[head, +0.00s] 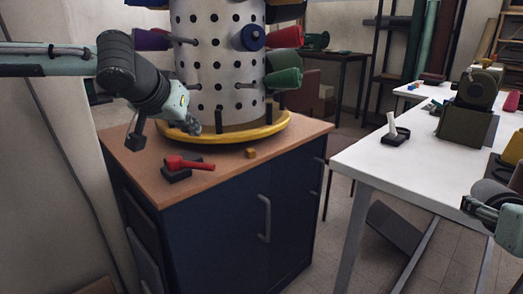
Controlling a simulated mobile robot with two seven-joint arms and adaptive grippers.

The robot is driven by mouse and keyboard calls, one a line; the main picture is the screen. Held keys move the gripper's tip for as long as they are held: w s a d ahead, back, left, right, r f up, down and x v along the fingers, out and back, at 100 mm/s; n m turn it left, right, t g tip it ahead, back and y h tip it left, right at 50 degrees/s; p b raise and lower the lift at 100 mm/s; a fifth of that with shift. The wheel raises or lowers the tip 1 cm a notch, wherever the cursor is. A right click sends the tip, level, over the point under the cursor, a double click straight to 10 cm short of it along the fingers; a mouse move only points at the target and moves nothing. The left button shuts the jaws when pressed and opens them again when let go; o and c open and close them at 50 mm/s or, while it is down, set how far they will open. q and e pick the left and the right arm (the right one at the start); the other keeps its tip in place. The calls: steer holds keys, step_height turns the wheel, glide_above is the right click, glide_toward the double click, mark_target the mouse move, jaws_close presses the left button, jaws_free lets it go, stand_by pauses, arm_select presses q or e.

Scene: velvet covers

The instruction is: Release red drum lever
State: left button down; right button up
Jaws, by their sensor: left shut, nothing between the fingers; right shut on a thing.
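A perforated white drum (222,82) stands in a yellow ring (262,131) on a wooden-topped blue cabinet. A red lever-like handle (190,163) lies on a dark base (177,175) on the cabinet top, in front of the ring. A red cone-shaped piece (286,37) also sticks out from the drum's right side. I cannot tell which red part the task names. My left gripper (194,127) is shut and empty at the ring's front left edge, above and behind the red handle and apart from it. My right arm shows at the right edge, but its fingers are out of frame.
Purple, blue and green pieces (284,80) also stick out around the drum. A small yellow block (251,153) lies on the cabinet top. A white table (372,158) at the right carries a white piece on a dark stand (393,128). Floor separates table and cabinet.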

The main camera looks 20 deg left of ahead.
mark_target(192, 165)
arm_select(q)
steer(key=b+x, duration=0.1)
steer(key=x, duration=0.9)
steer(key=shift+f, duration=0.15)
arm_select(e)
steer(key=shift+f, duration=0.65)
arm_select(q)
steer(key=shift+s+d+f, duration=0.1)
steer(key=shift+s+f, duration=0.1)
steer(key=shift+s, duration=0.15)
steer(key=shift+s+d+f, duration=0.1)
steer(key=shift+s+f, duration=0.1)
steer(key=shift+s, duration=0.25)
steer(key=shift+s+d+f, duration=0.1)
steer(key=shift+s+f, duration=0.05)
steer(key=shift+s, duration=0.35)
arm_select(e)
steer(key=shift+r, duration=0.1)
arm_select(q)
steer(key=shift+s+f, duration=0.3)
steer(key=shift+s, duration=0.15)
